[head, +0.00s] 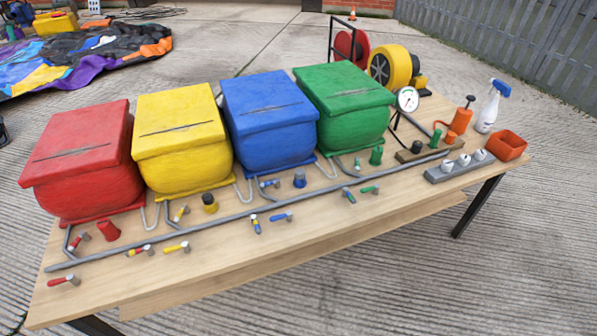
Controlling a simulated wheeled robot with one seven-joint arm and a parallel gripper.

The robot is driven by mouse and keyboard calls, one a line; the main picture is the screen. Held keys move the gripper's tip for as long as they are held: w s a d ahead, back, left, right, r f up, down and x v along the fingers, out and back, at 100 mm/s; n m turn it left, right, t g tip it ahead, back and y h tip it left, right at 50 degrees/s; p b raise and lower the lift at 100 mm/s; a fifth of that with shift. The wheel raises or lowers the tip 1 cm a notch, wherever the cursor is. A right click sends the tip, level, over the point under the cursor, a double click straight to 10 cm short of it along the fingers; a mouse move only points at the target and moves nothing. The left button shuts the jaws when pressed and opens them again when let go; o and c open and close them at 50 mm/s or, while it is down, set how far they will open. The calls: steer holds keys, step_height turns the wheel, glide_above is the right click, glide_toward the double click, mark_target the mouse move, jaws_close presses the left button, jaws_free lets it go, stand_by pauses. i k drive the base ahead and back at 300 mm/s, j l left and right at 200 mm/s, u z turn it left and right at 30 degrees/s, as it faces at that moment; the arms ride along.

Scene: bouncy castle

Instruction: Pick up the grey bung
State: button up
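No single piece stands out clearly as the grey bung. A grey block (437,176) at the right of the wooden table holds a row of three small pale grey-white plugs with dark marks: a left one (448,167), a middle one (464,160) and a right one (480,155). They look upright in the block. Which of them is the grey bung, I cannot tell. My gripper is not in view.
Red (80,170), yellow (185,150), blue (268,125) and green (345,115) boxes line the table's (330,215) back. A long grey pipe (330,197) runs before them, among small valves. A spray bottle (489,108) and orange tub (507,145) stand near the block.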

mark_target(300, 174)
steer(key=i+l+u, duration=0.2)
steer(key=i, duration=0.25)
steer(key=i+l+u, duration=0.15)
steer(key=i, duration=0.3)
steer(key=i+l+u, duration=0.2)
steer(key=i, duration=0.25)
steer(key=l, duration=0.1)
